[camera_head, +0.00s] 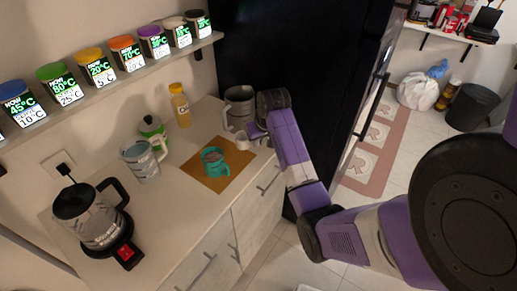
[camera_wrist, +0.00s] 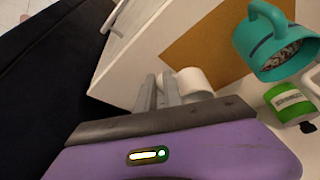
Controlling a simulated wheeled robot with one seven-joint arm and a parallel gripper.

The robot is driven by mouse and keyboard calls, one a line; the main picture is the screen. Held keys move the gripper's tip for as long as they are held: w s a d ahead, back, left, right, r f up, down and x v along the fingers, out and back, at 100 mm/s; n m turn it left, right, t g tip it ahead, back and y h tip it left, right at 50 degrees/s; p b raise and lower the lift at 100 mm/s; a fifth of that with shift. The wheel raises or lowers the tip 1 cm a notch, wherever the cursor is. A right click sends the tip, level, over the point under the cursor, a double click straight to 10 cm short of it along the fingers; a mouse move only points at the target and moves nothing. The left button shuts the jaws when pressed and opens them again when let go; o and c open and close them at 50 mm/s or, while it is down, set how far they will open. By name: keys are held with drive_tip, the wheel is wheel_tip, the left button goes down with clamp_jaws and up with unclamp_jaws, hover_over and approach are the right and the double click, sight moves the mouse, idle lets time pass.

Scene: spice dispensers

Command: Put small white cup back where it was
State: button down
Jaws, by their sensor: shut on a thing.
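The small white cup (camera_wrist: 197,80) shows at the tips of my gripper (camera_wrist: 158,92) in the wrist view. My gripper is shut on it; the fingers hide part of the cup, and I cannot tell exactly which part is gripped. In the head view my gripper (camera_head: 256,133) is at the right end of the counter, beside a large grey mug (camera_head: 239,106) and close to the corner of the brown mat (camera_head: 196,181). The cup is small and hard to make out there.
A teal cup (camera_head: 213,162) with dark contents stands on the mat. A shelf of spice dispensers (camera_head: 103,72) hangs above. The black fridge (camera_head: 285,55) is behind.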

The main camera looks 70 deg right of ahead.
drive_tip(key=shift+f, duration=2.1)
drive_tip(key=c, duration=1.5)
unclamp_jaws()
drive_tip(key=shift+f, duration=0.1)
